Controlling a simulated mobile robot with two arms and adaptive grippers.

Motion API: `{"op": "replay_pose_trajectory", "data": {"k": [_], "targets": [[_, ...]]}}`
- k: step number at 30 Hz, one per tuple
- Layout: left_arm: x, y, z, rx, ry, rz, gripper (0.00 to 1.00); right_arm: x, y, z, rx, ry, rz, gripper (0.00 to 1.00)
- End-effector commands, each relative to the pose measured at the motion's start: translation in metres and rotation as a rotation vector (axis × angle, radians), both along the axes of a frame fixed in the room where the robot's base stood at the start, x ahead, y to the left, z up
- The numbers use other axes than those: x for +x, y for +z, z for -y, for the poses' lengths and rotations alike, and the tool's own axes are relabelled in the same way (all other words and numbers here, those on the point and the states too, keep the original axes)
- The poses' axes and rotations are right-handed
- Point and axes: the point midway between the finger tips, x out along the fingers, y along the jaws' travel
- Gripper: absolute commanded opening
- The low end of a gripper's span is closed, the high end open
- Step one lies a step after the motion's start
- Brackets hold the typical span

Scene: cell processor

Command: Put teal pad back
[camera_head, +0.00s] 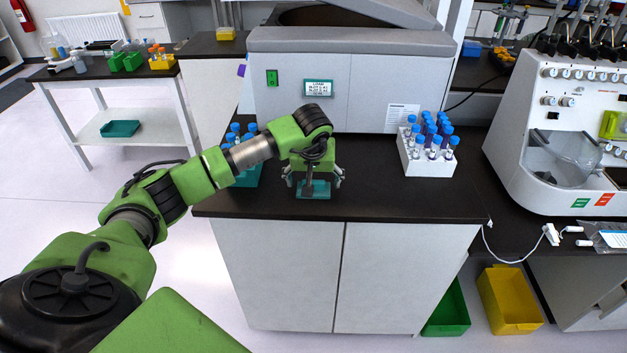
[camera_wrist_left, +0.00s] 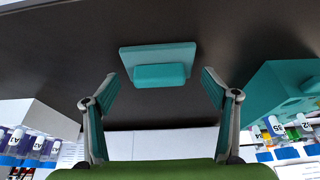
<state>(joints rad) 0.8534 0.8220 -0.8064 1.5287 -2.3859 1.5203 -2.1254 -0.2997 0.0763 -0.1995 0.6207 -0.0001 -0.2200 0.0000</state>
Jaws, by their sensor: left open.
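The teal pad (camera_head: 314,192) lies on the dark countertop near its front edge, in front of the grey centrifuge-like machine. In the left wrist view the pad (camera_wrist_left: 158,62) shows as a flat plate with a raised block on it. My left gripper (camera_head: 313,178) points down right at the pad. In the left wrist view its fingers (camera_wrist_left: 158,82) are spread wide, with the pad between and beyond the tips, and no finger visibly touches it. My right gripper is not in view.
A teal rack (camera_head: 247,178) with blue-capped tubes stands close left of my left gripper. A white rack (camera_head: 428,163) with similar tubes stands to the right. The grey machine (camera_head: 300,85) closes off the back. Counter between gripper and white rack is clear.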

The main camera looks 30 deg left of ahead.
Motion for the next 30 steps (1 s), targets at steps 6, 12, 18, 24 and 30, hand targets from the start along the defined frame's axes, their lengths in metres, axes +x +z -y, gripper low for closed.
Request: {"op": "replay_pose_trajectory", "data": {"k": [6, 12, 18, 24, 30], "targets": [[-0.008, 0.027, 0.005, 0.002, -0.003, 0.006, 0.79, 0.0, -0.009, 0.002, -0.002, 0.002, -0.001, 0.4], [-0.022, 0.068, 0.015, 0.001, -0.002, 0.008, 0.79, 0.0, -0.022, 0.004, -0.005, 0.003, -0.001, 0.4], [-0.034, 0.1, 0.021, 0.0, -0.001, 0.005, 0.79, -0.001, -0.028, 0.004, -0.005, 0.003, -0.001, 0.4], [-0.039, 0.112, 0.024, 0.0, 0.0, 0.0, 0.79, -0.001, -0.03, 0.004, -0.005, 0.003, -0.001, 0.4], [-0.04, 0.113, 0.025, -0.002, 0.0, -0.001, 0.79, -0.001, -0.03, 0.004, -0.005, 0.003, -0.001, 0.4]]}}
